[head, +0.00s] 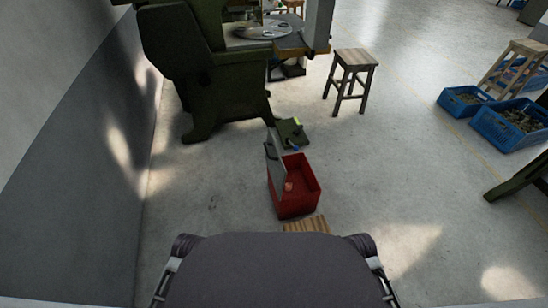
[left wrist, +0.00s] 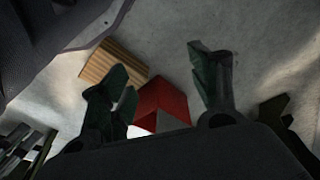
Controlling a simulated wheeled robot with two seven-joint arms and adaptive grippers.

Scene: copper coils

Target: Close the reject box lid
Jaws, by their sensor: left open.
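The red reject box (head: 297,202) stands on the floor just ahead of me in the head view, its top open. Its grey lid (head: 275,158) stands up steeply along the left side of the box. A small pinkish thing (head: 289,187) shows inside. In the left wrist view, part of the red box (left wrist: 163,98) shows between the fingers of my left gripper (left wrist: 162,65). The gripper is open and empty; its distance from the box is hard to tell. Neither gripper shows in the head view.
A slatted wooden piece (head: 306,224) lies beside the box's near side. A green pedal-like unit (head: 291,133) sits behind the box, near a large green machine (head: 205,75). A wooden stool (head: 352,70) and blue crates (head: 505,125) stand farther right. Floor right of the box is clear.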

